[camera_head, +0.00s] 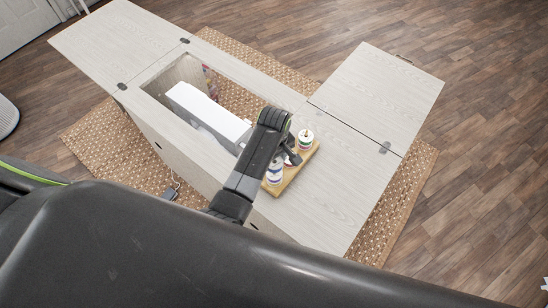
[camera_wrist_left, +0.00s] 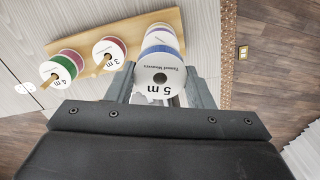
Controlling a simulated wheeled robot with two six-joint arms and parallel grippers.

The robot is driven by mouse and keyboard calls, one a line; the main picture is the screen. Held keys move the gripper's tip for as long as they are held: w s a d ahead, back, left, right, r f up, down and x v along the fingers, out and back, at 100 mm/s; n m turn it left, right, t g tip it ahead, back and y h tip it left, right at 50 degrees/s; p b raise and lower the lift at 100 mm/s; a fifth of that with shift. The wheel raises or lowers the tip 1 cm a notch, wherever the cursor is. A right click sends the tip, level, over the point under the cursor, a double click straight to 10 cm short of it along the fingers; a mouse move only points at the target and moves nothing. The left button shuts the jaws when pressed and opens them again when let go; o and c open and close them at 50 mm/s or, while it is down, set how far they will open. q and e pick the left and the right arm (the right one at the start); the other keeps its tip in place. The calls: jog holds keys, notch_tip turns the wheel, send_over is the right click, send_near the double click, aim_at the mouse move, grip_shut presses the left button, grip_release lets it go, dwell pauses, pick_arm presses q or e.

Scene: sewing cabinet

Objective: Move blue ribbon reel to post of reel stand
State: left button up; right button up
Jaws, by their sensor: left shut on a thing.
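The blue ribbon reel (camera_wrist_left: 161,77) has a white face printed "5 m" and sits between the fingers of my left gripper (camera_wrist_left: 161,92), which is shut on it. In the head view my left gripper (camera_head: 290,158) is over the wooden reel stand (camera_head: 289,179). The stand's board (camera_wrist_left: 177,19) also shows in the wrist view. A pinkish, white-faced reel (camera_wrist_left: 159,27) shows directly behind the blue one, in line with it. Whether they touch is unclear. My right gripper is not in view.
A maroon "3 m" reel (camera_wrist_left: 109,52) and a green-and-purple "4 m" reel (camera_wrist_left: 61,68) sit on wooden posts of the stand. A white sewing machine (camera_head: 205,113) lies in the cabinet opening. The cabinet top (camera_head: 345,165) right of the stand is clear.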

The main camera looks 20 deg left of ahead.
pick_arm(q)
jog(key=shift+f+b, duration=0.45)
jog(key=shift+f, duration=0.5)
jog(key=shift+f+b, duration=0.4)
jog(key=shift+f, duration=0.3)
jog(key=o, duration=1)
